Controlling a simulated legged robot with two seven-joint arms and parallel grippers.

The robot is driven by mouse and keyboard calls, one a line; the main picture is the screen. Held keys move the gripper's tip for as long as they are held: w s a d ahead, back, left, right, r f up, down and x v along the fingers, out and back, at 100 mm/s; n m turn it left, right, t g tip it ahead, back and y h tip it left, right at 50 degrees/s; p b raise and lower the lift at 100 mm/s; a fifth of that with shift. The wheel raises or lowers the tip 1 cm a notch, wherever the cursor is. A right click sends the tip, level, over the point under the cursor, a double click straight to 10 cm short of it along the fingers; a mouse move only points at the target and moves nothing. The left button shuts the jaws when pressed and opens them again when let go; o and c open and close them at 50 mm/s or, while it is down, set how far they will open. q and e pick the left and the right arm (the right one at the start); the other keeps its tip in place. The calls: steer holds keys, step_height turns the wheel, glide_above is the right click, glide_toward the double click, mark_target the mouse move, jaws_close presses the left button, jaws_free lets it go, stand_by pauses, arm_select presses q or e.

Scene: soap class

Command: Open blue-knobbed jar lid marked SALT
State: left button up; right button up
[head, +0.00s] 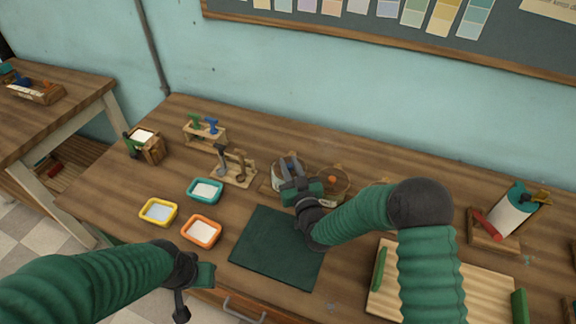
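Two glass jars stand side by side behind the dark green mat.
The green mat (275,247) lies bare in front of the jars. Teal (205,191), yellow (158,212) and orange (201,232) trays of white material sit to the left. A wooden spoon stand (233,168) is beside the jars. A pale wooden board (385,290) lies right.

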steer(key=shift+o, duration=1.4)
steer(key=shift+d, duration=0.1)
steer(key=v, duration=1.6)
steer(key=shift+s+b, duration=0.4)
steer(key=shift+b, duration=0.05)
